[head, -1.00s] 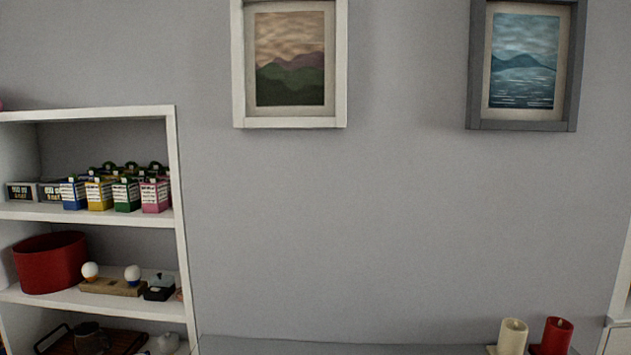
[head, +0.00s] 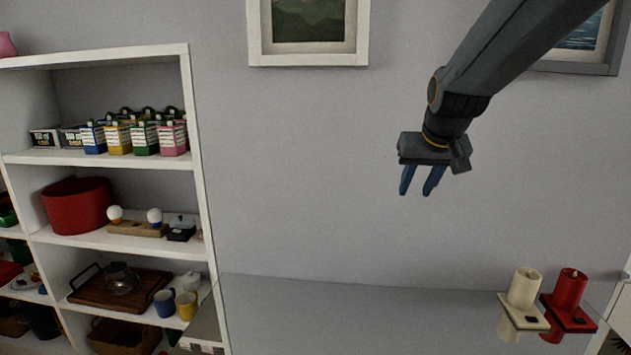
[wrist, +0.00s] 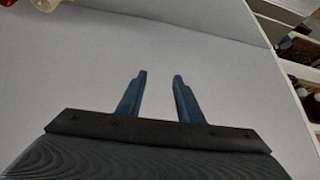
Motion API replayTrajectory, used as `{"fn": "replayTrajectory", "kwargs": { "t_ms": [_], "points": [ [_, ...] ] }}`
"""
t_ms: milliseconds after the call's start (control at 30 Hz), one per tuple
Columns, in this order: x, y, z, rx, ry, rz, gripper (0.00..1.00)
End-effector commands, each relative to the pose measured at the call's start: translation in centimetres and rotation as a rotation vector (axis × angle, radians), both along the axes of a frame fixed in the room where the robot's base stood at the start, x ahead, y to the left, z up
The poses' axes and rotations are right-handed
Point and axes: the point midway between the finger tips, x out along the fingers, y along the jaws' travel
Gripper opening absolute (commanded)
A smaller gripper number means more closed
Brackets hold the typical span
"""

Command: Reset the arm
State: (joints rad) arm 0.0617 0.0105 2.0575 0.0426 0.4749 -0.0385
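My gripper (head: 422,181) hangs in the air at the end of my dark arm, right of centre in the head view, in front of the grey wall. Its two blue fingers point downward and stand apart with nothing between them. The wrist view also shows the gripper (wrist: 159,78) with its blue fingers open and empty over a plain grey surface.
A white shelf unit (head: 190,120) with cartons, a red bin (head: 77,205), mugs and a tray stands at the left. A cream candle (head: 523,288) and a red candle (head: 570,290) stand on a glossy grey surface (head: 370,315) at lower right. Framed pictures hang above.

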Motion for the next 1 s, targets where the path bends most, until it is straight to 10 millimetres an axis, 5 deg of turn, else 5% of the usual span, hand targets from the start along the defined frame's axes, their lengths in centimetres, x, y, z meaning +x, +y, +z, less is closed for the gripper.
{"fn": "replayTrajectory", "kwargs": {
  "t_ms": [33,200,400,600,1000],
  "points": [
    [-2.1,0.5,-3.3,0.001,0.056,0.007,0.34],
    [-9.7,1.7,-12.1,0.003,0.227,0.025,0.34],
    [-18.5,2.7,-19.3,0.001,0.392,0.044,0.34],
    [-22.9,3.1,-22.0,-0.002,0.468,0.052,0.34],
    [-23.3,3.2,-22.2,-0.002,0.475,0.053,0.34]
  ]
}}
